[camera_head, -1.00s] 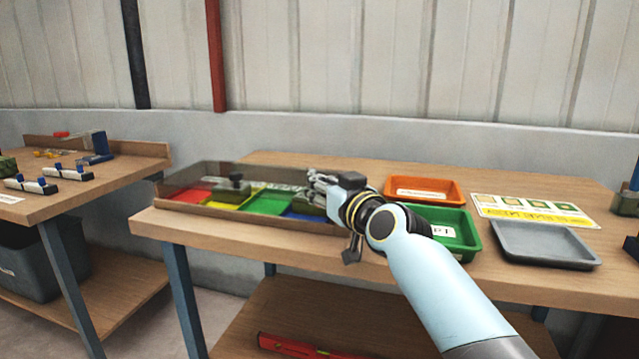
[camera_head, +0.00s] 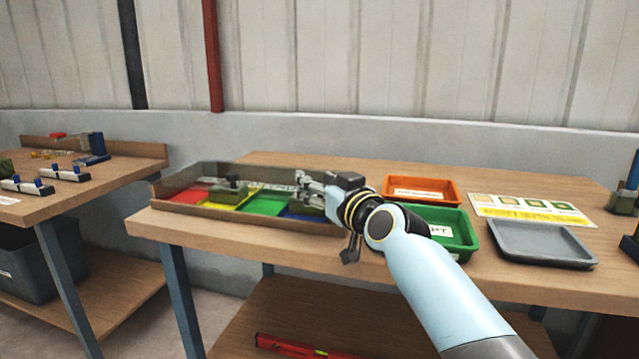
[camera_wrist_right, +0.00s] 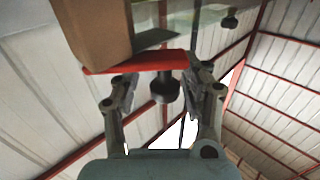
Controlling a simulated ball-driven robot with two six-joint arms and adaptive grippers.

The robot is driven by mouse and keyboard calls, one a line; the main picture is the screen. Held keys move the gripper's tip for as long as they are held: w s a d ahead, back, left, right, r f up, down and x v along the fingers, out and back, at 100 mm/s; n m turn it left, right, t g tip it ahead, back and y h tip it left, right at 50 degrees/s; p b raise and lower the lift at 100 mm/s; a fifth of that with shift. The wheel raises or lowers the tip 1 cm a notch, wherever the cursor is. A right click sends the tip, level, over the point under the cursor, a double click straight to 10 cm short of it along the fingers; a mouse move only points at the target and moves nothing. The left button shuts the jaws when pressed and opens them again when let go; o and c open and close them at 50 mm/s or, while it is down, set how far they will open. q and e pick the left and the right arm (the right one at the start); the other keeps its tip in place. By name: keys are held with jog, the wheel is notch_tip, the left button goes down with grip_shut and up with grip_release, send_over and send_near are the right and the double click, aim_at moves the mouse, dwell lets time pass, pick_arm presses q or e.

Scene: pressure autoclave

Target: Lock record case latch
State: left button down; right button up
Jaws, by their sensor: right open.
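The record case (camera_head: 172,205) is a long, low brown case on the middle bench, with red, yellow, green and blue panels. A dark knob-like part (camera_head: 234,184) stands over its left half. I cannot tell for sure which part is the latch. My right gripper (camera_head: 308,190) is open over the right end of the case and hides part of it. In the right wrist view my right gripper (camera_wrist_right: 161,88) has its fingers spread, with a dark round knob (camera_wrist_right: 165,86) showing between them; contact is unclear. A red strip and brown block show beyond it. My left gripper is out of view.
An orange tray (camera_head: 452,186), a green tray (camera_head: 466,238) and a grey tray (camera_head: 540,260) stand right of the case. A printed card (camera_head: 530,218) lies behind the grey tray. Another bench (camera_head: 110,178) stands at the left.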

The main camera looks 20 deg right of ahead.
jog(key=shift+s, duration=0.15)
jog(key=s+d, duration=0.2)
jog(key=s, duration=0.9)
jog(key=shift+s, duration=0.25)
jog(key=shift+c, duration=0.3)
